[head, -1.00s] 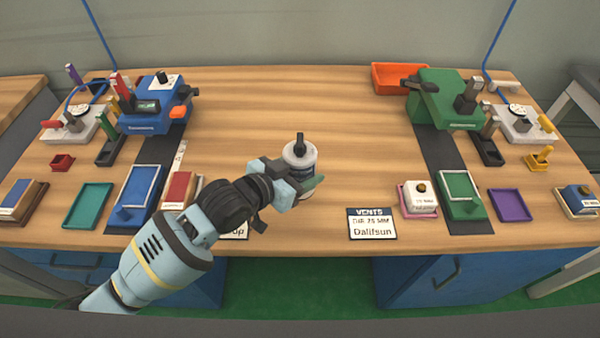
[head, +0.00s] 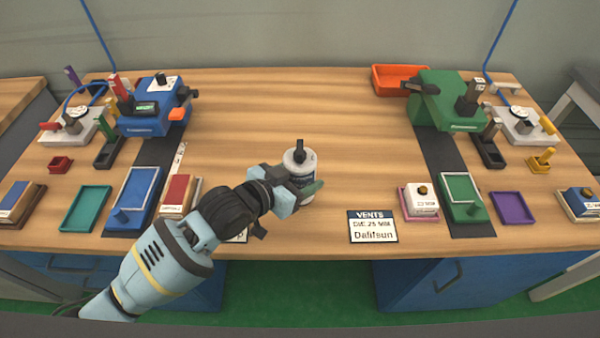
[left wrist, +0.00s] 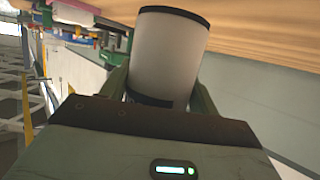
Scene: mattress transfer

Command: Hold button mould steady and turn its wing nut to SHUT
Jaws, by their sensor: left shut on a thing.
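The button mould appears to be the white cylinder (head: 302,168) near the middle of the bench, upright, with dark bands. A narrow black upright piece (head: 299,150), which looks like the wing nut, stands on its top. My left gripper (head: 308,189) is shut on the cylinder's side, from the front left in the head view. The left wrist view shows the pale cylinder (left wrist: 170,52) between the green fingers. I cannot tell whether its base touches the bench, nor read any mark by the nut. My right gripper is not in view.
A "VENTS" card (head: 372,227) lies right of the cylinder; another card is partly hidden under my left arm. A blue machine (head: 150,115) stands left, a green machine (head: 450,100) right, with an orange bin (head: 398,78) behind. Trays line the front edge. The bench centre is clear.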

